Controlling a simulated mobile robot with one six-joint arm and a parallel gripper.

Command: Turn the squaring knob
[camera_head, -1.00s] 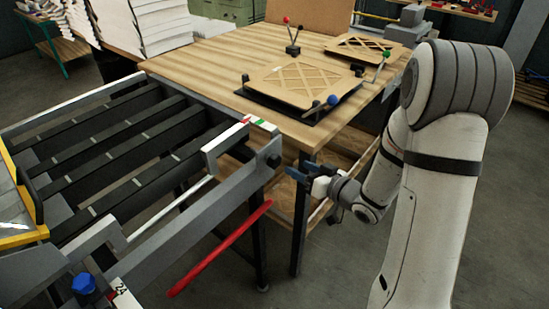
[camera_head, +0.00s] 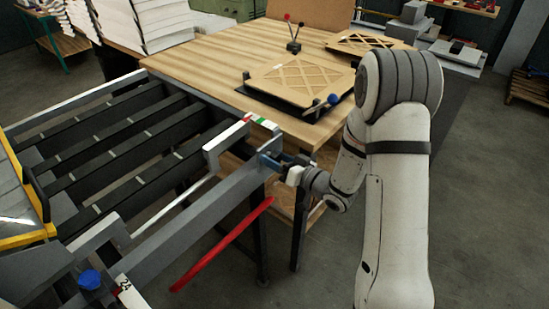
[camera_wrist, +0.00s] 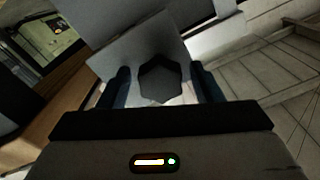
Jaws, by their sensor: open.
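A dark, many-sided knob (camera_wrist: 162,80) shows in the wrist view, against a grey metal plate (camera_wrist: 135,45). I take it to be the squaring knob, at the end of the long grey bar (camera_head: 205,203) in the head view, where my fingers mostly hide it. My gripper (camera_wrist: 160,70) is open, with one dark blue finger on each side of the knob. Whether the fingers touch it I cannot tell. In the head view, my gripper (camera_head: 277,160) is at the bar's end.
A red lever (camera_head: 222,245) slants below the bar. A blue knob (camera_head: 89,280) is at the lower left. The wooden table (camera_head: 205,69) stands close behind my gripper, with a lattice panel (camera_head: 297,82) on it. Open floor lies to the right.

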